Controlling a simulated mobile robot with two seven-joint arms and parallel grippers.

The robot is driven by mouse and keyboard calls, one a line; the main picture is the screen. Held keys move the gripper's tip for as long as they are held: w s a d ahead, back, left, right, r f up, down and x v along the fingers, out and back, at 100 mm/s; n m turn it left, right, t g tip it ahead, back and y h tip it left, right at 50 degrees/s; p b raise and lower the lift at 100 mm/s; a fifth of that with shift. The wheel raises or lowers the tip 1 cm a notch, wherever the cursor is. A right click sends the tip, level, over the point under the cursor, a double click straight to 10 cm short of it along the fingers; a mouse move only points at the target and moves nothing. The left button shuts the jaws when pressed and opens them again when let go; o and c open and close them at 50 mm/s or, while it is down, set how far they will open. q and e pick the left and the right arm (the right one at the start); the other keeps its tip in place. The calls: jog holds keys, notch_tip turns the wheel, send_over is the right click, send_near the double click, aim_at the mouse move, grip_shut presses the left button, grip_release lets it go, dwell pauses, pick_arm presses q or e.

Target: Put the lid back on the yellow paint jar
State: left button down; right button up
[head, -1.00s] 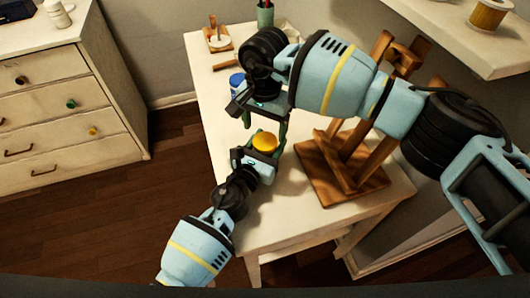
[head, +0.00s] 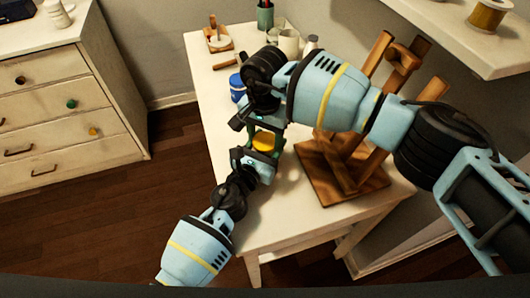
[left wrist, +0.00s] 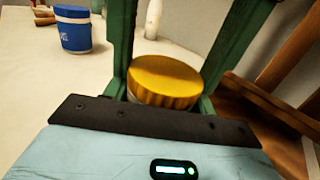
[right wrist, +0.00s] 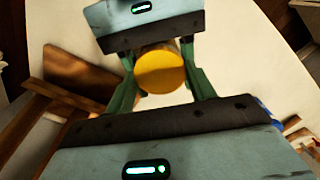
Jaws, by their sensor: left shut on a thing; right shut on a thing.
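The yellow lid (head: 264,141) is between my two grippers above the table. It also shows in the left wrist view (left wrist: 165,80) and the right wrist view (right wrist: 160,72), with a ridged side. A narrow pale strip, apparently the yellow paint jar (left wrist: 150,101), shows under the lid; most of the jar is hidden. My left gripper (head: 262,151) is shut on the jar, low at the near side. My right gripper (head: 266,130) comes from the far side, its green fingers around the lid, shut on it. Whether the lid is seated cannot be told.
A blue jar (head: 237,87) stands behind my grippers on the white table (head: 225,150). A wooden easel (head: 345,165) is close on the right. Pale cups (head: 289,42) and a pencil pot (head: 265,15) stand at the back. The near right tabletop is clear.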

jog(key=m, duration=0.6)
jog(key=shift+m, duration=0.4)
jog(key=shift+c, duration=0.3)
jog(key=shift+w, duration=0.1)
jog(key=o, duration=1.1)
jog(key=shift+r, duration=0.1)
jog(key=shift+r, duration=2.15)
jog(key=shift+r, duration=0.1)
jog(key=shift+c, duration=0.5)
